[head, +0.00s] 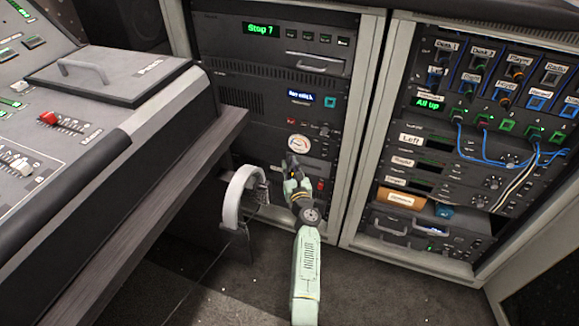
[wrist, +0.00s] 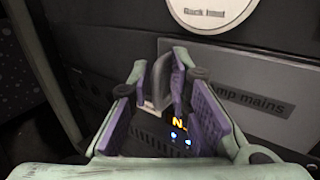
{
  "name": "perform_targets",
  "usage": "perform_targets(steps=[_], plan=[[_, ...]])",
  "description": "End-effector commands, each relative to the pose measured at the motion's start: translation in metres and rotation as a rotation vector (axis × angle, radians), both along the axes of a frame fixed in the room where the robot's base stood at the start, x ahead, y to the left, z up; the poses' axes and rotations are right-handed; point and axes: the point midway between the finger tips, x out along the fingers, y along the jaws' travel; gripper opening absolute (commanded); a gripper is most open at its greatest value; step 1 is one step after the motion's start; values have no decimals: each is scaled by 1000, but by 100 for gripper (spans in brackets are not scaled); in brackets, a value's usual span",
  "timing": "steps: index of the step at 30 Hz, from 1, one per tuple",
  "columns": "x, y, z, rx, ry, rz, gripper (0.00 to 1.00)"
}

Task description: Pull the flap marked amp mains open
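The flap (wrist: 292,131) is a dark grey panel with a grey label (wrist: 240,98) reading "amp mains", partly cut off by my right finger in the wrist view. A dark upright handle (wrist: 184,62) stands out just left of the label. My gripper (wrist: 170,82) is around the handle, one purple-padded finger on each side. The pads look spread, and I cannot tell whether either touches the handle.
The round meter (head: 299,143) is above my gripper. A desk console (head: 105,115) with faders stands to the left, its wooden edge (head: 165,195) near my arm. A white curved piece (head: 240,190) is left of my gripper. A second rack (head: 440,150) with cables is right. Carpet lies in front.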

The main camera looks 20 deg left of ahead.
Motion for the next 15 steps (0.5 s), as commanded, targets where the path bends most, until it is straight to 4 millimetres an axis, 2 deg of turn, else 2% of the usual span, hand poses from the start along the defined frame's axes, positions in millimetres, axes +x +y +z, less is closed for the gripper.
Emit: perform_targets(steps=[6, 15], plan=[[-1, 4, 0, -1, -1, 8, 0], [-2, 6, 0, -1, -2, 12, 0]])
